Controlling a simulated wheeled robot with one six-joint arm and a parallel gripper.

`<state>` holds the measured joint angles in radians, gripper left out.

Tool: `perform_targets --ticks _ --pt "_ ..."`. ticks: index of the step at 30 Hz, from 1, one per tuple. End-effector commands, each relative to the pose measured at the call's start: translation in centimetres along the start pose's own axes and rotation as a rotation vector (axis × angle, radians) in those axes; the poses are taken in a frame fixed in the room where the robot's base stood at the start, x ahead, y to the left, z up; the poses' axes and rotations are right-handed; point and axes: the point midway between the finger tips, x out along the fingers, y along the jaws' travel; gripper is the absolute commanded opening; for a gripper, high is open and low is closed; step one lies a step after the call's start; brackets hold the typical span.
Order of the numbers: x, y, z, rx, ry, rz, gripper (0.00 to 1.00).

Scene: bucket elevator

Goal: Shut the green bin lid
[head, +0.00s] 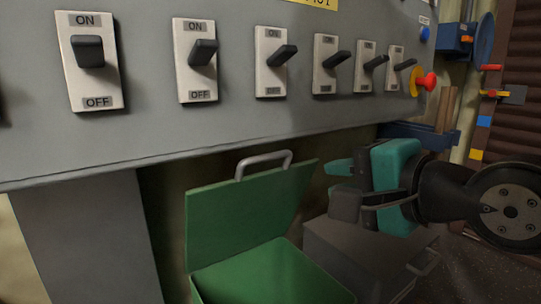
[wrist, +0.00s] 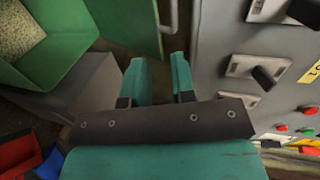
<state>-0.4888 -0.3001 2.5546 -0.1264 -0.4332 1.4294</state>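The green bin (head: 265,275) stands below the grey panel in the head view, and its rim and wall also show at the upper left of the wrist view (wrist: 68,45). Its green lid (head: 240,215) stands open, tilted up at the back, with a grey bar handle (head: 264,163) on its top edge. The wrist view shows the lid (wrist: 125,20) and part of the handle (wrist: 170,14) beyond my fingertips. My gripper (head: 342,186) is to the right of the lid, with teal fingers apart and nothing between them (wrist: 159,62). It appears clear of the lid and handle.
The grey switch panel (head: 150,130) overhangs the bin, with several ON/OFF switches and a red knob (head: 428,82). A grey box with a handle (head: 365,255) stands right of the bin. Grainy material (wrist: 18,32) lies inside the bin.

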Motion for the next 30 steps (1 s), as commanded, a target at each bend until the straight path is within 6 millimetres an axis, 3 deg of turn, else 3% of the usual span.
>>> perform_targets --ticks 6,18,30 --pt "0.8 -1.6 -0.2 0.076 0.012 -0.063 0.24" --pt "5.0 -2.2 -0.3 0.073 0.011 -0.056 0.24" --pt "7.9 -2.5 -0.3 0.071 0.007 -0.057 0.24"
